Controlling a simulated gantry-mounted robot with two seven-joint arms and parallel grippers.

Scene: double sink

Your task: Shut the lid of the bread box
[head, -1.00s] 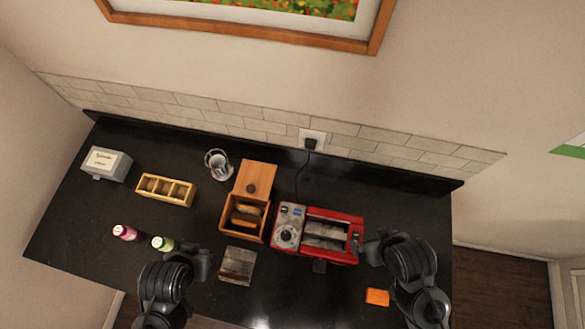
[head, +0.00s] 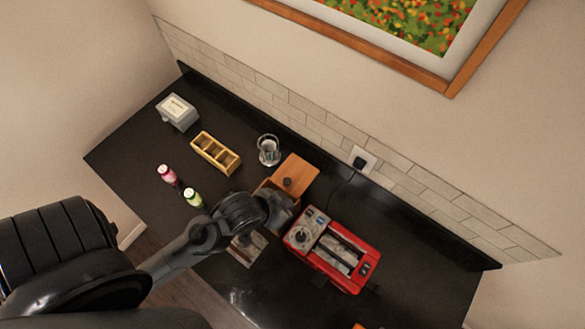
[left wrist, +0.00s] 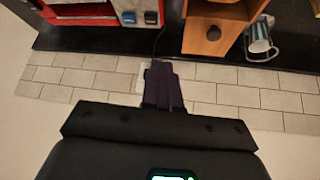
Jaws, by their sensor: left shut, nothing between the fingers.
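The wooden bread box (head: 267,186) stands on the dark counter, its body largely hidden behind my left arm in the head view. Its lid (head: 299,170) is open, tipped back toward the wall, with a dark round knob (head: 287,183). My left gripper (head: 283,207) is over the bread box area, near the toaster side. In the left wrist view its shut, empty fingers (left wrist: 163,88) show against the tiled wall, beside and apart from the open lid (left wrist: 205,42) in the picture. My right gripper is out of view.
A red toaster (head: 335,252) stands right of the bread box, with its cord running to a wall outlet (head: 362,159). A metal and glass mug (head: 268,150) stands left of the lid. A yellow divided tray (head: 216,153), grey box (head: 177,112) and two bottles (head: 193,197) are further left.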

